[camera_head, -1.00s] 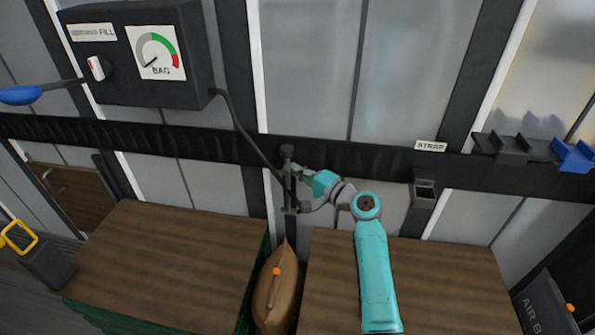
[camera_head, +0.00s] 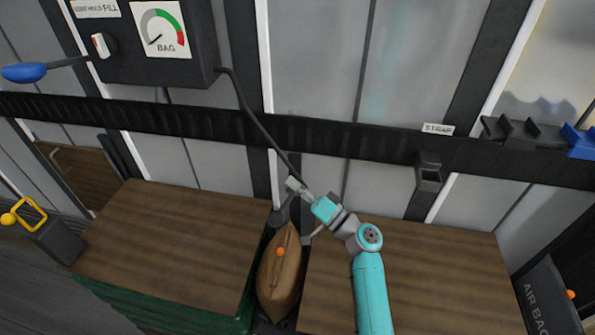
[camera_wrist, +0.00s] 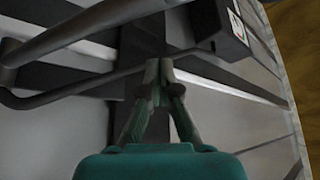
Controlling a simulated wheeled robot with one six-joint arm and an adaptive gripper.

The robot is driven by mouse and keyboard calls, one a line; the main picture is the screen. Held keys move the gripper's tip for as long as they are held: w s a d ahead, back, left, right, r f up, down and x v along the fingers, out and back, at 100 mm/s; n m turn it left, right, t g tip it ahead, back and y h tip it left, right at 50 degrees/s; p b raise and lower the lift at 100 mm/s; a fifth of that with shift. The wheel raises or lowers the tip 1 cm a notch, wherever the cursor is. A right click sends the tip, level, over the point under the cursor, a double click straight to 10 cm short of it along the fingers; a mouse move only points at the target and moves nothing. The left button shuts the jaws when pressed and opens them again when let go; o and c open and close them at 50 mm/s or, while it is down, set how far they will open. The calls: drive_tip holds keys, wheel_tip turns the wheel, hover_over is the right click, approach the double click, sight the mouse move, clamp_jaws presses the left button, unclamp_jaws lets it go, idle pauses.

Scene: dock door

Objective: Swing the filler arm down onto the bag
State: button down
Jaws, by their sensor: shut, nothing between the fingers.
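The brown air bag (camera_head: 281,280) stands upright in the gap between two wood-topped loads, with an orange valve (camera_head: 280,252) on its face. The dark filler arm (camera_head: 281,214) is just above the bag's top, with the black hose running down to it. My gripper (camera_head: 300,189) is at the filler arm's upper part, above and right of the bag. In the wrist view its two fingers (camera_wrist: 160,68) meet at the tips, shut and empty, in front of dark bars. I cannot tell whether they touch the arm. The filler arm's lower end is partly hidden.
A box with a gauge (camera_head: 160,28) and a switch hangs upper left, with a blue-ended lever (camera_head: 24,72) beside it. Wooden-topped loads (camera_head: 170,235) flank the bag. A dark rail (camera_head: 340,155) crosses behind, with a strap holder (camera_head: 428,172) at right.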

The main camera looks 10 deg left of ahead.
drive_tip(key=s+f, duration=0.7)
drive_tip(key=f, duration=0.3)
drive_tip(key=shift+f, duration=0.4)
drive_tip(key=shift+a, duration=0.1)
drive_tip(key=s+d, duration=0.5)
drive_tip(key=d, duration=0.6)
drive_tip(key=shift+s+d+f, duration=0.25)
drive_tip(key=shift+s+d, duration=0.1)
drive_tip(key=shift+s, duration=0.05)
drive_tip(key=shift+s, duration=0.1)
idle(0.3)
